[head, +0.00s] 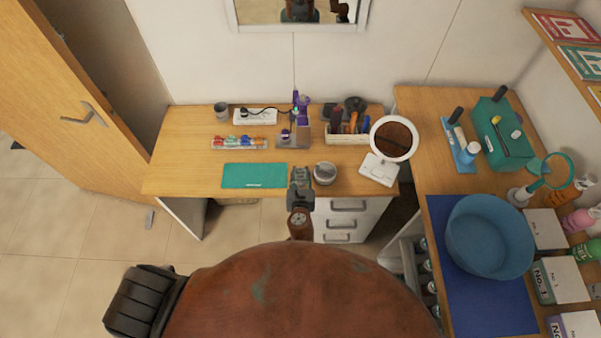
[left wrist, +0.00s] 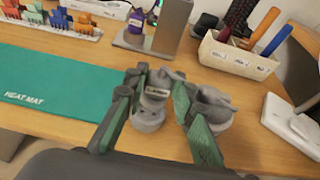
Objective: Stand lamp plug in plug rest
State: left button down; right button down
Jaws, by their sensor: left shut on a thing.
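My left gripper (head: 300,174) is over the front of the wooden desk, between the green mat and a small round grey holder (head: 325,173). In the left wrist view its fingers (left wrist: 158,104) are closed around a grey piece with a small label (left wrist: 156,94), which looks like the lamp plug. The fingers partly hide it, and I cannot tell whether its underside touches the desk. The round grey holder (left wrist: 211,108), perhaps the plug rest, is just right of the fingers, partly behind one. My right gripper is not in view.
A green heat mat (head: 254,175) lies to the left. A white power strip (head: 256,116) with a black cable is at the back. A tool box (head: 346,138) and a round mirror on a white base (head: 378,171) stand right. A clipper rack (head: 239,143) is behind the mat.

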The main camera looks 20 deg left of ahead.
aim_at(300, 178)
pick_arm(q)
jog(key=shift+f+b, duration=0.4)
jog(key=shift+f, duration=0.45)
jog(key=shift+f+b, duration=0.5)
jog(key=shift+f, duration=0.35)
jog(key=c, duration=1.5)
grip_release()
jog(key=shift+c, duration=0.2)
jog(key=shift+s, duration=0.1)
jog(key=v, duration=1.1)
jog(key=shift+s, duration=0.35)
jog(key=shift+d+r, duration=0.15)
